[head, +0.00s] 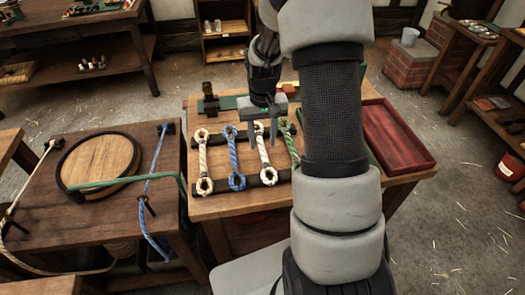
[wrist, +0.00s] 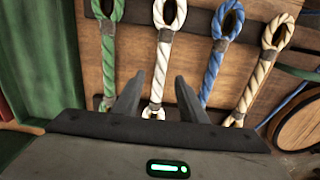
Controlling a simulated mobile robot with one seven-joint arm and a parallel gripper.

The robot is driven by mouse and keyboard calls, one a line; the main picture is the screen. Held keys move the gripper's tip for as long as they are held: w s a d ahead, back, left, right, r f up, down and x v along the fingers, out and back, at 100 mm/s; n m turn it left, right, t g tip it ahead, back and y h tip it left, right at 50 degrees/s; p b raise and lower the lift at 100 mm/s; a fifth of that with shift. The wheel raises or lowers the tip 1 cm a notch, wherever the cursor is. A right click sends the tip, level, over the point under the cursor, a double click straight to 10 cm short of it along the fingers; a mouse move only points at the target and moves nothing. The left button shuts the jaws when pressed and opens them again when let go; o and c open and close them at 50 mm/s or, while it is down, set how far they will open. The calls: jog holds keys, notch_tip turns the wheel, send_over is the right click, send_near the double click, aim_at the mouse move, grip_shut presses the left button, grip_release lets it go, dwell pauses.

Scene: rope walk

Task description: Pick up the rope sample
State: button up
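Rope samples with looped ends lie side by side on the wooden table: a tan one (head: 203,160), a blue one (head: 234,160), a white one (head: 263,153) and a green one (head: 290,147). My gripper (head: 264,132) is over the far part of the white and green samples. In the wrist view my gripper (wrist: 156,84) is open, and the white sample (wrist: 161,62) shows between its fingers. The green sample (wrist: 108,50) is left of it, the blue (wrist: 213,65) and tan (wrist: 258,78) to the right. Whether the fingers reach down beside the white rope, I cannot tell.
Dark bars (head: 262,179) run under the rope ends. A red tray (head: 397,135) sits at the table's right side. A left table carries a round wooden lid (head: 100,162) and cords. My arm hides part of the table between the ropes and the tray.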

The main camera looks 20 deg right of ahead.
aim_at(263, 151)
notch_tip(263, 151, down, 2)
jog(key=shift+f, duration=0.25)
grip_shut()
